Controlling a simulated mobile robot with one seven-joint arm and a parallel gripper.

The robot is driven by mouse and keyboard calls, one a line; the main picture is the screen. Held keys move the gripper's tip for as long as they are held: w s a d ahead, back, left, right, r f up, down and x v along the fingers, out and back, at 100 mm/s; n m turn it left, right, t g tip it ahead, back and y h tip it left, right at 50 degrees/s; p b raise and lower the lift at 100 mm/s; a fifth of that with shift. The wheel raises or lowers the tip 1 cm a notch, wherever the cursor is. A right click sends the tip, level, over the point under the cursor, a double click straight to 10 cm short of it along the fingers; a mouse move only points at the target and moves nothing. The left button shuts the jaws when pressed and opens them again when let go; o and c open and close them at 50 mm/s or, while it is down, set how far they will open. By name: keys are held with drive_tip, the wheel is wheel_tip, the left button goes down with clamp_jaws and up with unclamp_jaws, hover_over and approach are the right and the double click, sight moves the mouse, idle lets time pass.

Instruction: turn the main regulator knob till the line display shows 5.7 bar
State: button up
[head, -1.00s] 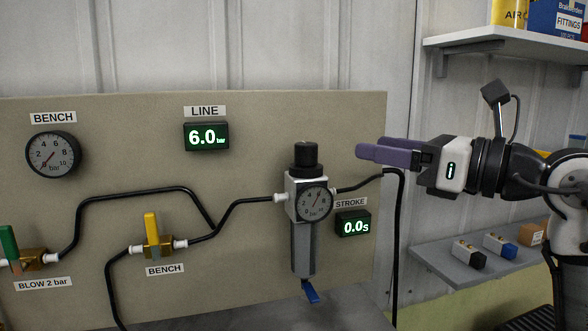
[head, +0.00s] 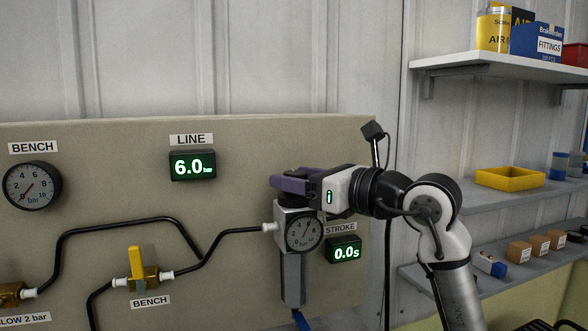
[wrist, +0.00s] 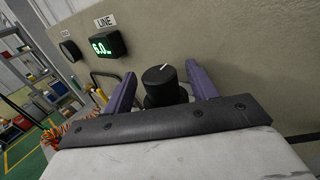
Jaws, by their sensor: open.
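The main regulator's black knob (wrist: 162,88) stands between my gripper's two purple fingers in the wrist view, with a white mark on its top. My gripper (head: 290,184) is open, one finger on each side of the knob. Some gap seems to show beside it; contact cannot be told. In the head view the fingers hide most of the knob. The regulator body (head: 292,278) with its round gauge (head: 303,232) hangs below. The line display (head: 192,166) reads 6.0 bar; it also shows in the wrist view (wrist: 108,45).
The stroke display (head: 344,250) reads 0.0s, right of the regulator. Black hoses and a yellow-handled bench valve (head: 137,268) lie to the left on the board (head: 110,180). Shelves (head: 500,66) with boxes and a yellow tray (head: 510,178) are at the right.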

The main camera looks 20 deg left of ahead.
drive_tip(key=shift+w+a, duration=0.2)
drive_tip(key=shift+a, duration=0.35)
drive_tip(key=c, duration=1)
drive_tip(key=shift+n+g+y+p, duration=0.2)
drive_tip(key=shift+n+g+y, duration=0.15)
drive_tip(key=shift+n+g, duration=0.95)
drive_tip(key=shift+n+g+y+p, duration=0.15)
drive_tip(key=shift+n+g+y, duration=0.4)
drive_tip(key=shift+g, duration=1.25)
drive_tip(key=o, duration=1)
drive_tip(key=d+b, duration=0.3)
drive_tip(key=d, duration=1.1)
drive_tip(key=shift+s+b, duration=0.3)
drive_tip(key=shift+b, duration=0.05)
